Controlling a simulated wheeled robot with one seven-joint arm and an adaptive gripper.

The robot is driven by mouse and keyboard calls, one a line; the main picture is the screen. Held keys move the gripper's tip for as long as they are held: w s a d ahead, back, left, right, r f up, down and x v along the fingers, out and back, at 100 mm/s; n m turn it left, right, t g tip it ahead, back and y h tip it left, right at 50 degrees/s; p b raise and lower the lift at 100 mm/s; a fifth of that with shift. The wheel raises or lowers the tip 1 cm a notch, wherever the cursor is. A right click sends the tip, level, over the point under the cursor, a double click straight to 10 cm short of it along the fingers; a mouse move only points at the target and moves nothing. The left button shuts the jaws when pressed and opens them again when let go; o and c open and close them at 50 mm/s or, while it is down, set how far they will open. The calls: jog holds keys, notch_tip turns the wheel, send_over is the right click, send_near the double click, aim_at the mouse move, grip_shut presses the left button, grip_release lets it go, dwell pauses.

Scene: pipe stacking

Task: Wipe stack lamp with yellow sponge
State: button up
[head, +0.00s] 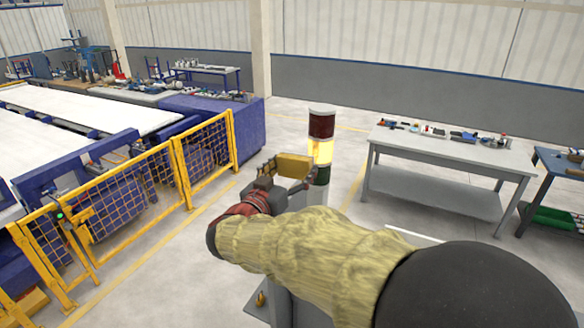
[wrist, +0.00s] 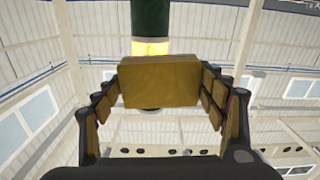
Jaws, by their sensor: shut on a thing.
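The stack lamp (head: 321,148) stands upright in the middle of the head view. It has a dark red top, a lit yellow middle and a dark green lower section. The wrist view shows the lamp (wrist: 150,18) behind the sponge, with its green and yellow sections visible. The yellow sponge (head: 293,166) is held just left of the lamp's lower part; it also shows in the wrist view (wrist: 160,82). My gripper (head: 283,172) is shut on the sponge, with fingers on both sides of it. I cannot tell whether the sponge touches the lamp.
A yellow mesh fence (head: 135,192) and a conveyor (head: 105,107) are on the left. A grey table (head: 450,148) with small tools stands on the right, and a blue table (head: 565,165) is at the right edge. Open floor lies between the fence and the grey table.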

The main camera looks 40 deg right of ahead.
aim_at(310, 152)
jog(key=shift+p+x, duration=1.35)
jog(key=shift+x, duration=1.05)
jog(key=shift+b+x, duration=0.95)
jog(key=shift+b, duration=0.35)
jog(key=s+b, duration=0.2)
jog(key=s+d+b, duration=0.1)
jog(key=s+b, duration=0.1)
jog(key=b, duration=0.1)
jog(key=shift+d+f, duration=0.1)
jog(key=shift+d, duration=0.05)
jog(key=shift+w, duration=0.1)
